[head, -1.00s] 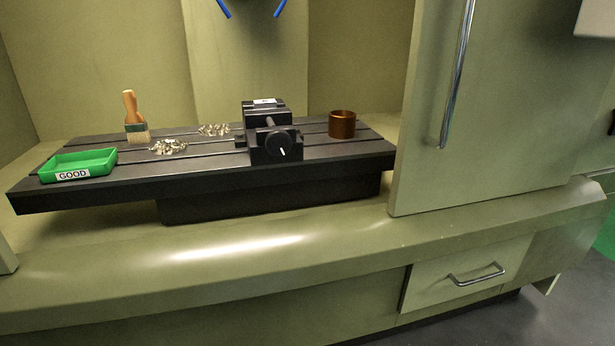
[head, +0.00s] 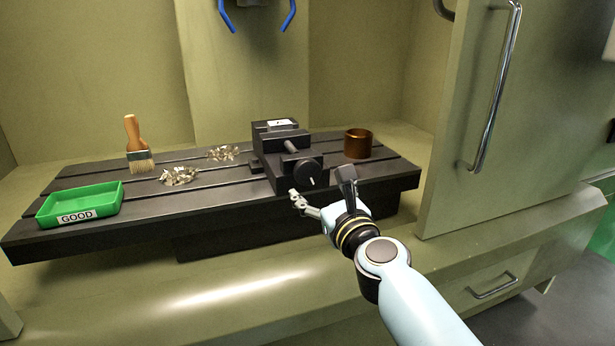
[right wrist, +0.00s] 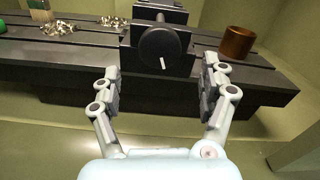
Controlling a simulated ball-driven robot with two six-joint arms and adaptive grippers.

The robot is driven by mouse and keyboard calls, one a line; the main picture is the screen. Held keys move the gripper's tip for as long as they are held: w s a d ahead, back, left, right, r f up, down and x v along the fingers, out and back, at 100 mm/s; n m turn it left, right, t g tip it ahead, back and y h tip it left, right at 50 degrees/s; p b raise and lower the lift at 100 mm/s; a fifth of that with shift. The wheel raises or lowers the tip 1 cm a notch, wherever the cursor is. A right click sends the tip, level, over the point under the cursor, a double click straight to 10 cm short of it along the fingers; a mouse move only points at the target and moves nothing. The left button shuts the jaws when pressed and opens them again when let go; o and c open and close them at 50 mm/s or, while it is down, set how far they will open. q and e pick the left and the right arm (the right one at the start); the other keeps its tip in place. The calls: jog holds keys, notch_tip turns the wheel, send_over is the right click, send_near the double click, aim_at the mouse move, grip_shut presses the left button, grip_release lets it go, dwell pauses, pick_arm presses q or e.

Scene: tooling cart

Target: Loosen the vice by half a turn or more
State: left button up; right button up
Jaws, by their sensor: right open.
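The dark vice (head: 282,147) is fixed on the slotted black machine table. Its round black knob (head: 309,173) faces the front and carries a white mark. In the right wrist view the knob (right wrist: 163,50) is ahead, centred between the fingers, with its white mark pointing down and slightly right. My right gripper (head: 322,188) is open and empty, in front of and a little below the knob. In the right wrist view its fingers (right wrist: 160,84) are wide apart, and neither appears to touch the knob. My left gripper is not in view.
A copper-coloured cup (head: 358,144) stands right of the vice. Metal chips (head: 180,176), a brush (head: 137,146) and a green tray (head: 79,203) labelled GOOD lie to the left. A cabinet door with a long handle (head: 493,90) stands at the right.

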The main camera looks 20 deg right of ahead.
aim_at(310, 176)
jog(key=w+b, duration=0.1)
jog(key=w, duration=0.4)
jog(key=shift+f, duration=0.15)
jog(key=shift+w+a, duration=0.1)
jog(key=shift+w, duration=0.6)
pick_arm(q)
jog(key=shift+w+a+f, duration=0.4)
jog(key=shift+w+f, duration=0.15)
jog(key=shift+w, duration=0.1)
pick_arm(e)
jog(key=c, duration=1.2)
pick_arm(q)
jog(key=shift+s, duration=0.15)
pick_arm(e)
jog(key=shift+n, duration=0.3)
